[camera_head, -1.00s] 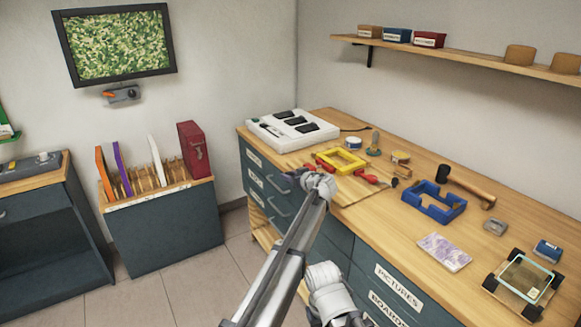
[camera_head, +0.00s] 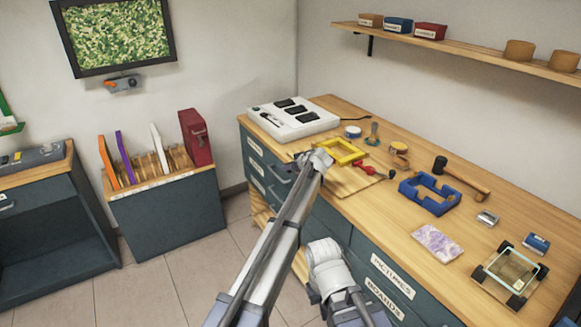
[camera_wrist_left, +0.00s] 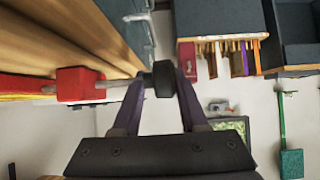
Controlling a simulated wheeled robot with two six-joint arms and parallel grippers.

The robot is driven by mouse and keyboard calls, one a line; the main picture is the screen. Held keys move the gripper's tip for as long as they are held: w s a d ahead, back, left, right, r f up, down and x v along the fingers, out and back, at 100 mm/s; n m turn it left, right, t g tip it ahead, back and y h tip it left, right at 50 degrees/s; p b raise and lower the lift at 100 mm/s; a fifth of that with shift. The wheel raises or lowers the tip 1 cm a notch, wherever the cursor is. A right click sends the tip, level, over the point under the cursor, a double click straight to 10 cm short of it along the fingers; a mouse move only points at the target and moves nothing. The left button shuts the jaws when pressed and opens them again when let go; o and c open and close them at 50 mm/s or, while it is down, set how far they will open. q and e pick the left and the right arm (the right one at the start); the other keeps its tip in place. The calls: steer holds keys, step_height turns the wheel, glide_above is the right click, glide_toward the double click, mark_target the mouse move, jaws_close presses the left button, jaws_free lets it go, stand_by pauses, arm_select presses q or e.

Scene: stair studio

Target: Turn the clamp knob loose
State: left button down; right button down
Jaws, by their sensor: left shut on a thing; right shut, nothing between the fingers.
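The clamp (camera_wrist_left: 82,84) is a red block with a steel screw and a black knob (camera_wrist_left: 164,78) on its end. My left gripper (camera_wrist_left: 163,68) has its two purple fingers on either side of the knob and is shut on it. In the head view the left gripper (camera_head: 292,167) is at the bench's front edge, and my arm hides most of this clamp. A yellow frame (camera_head: 343,150) lies on a wooden board beside it, with another red clamp (camera_head: 366,170) to the right. My right gripper (camera_head: 350,312) is low in the head view, empty and shut, in front of the drawers.

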arm_select(q)
steer(key=c, duration=0.9)
jaws_free()
steer(key=shift+s+a, duration=0.25)
steer(key=shift+a, duration=0.3)
steer(key=shift+o, duration=1.3)
steer(key=shift+a, duration=0.1)
arm_select(e)
steer(key=shift+a, duration=0.1)
arm_select(q)
steer(key=shift+w+d, duration=0.15)
steer(key=shift+d, duration=0.2)
arm_select(e)
steer(key=shift+r, duration=0.1)
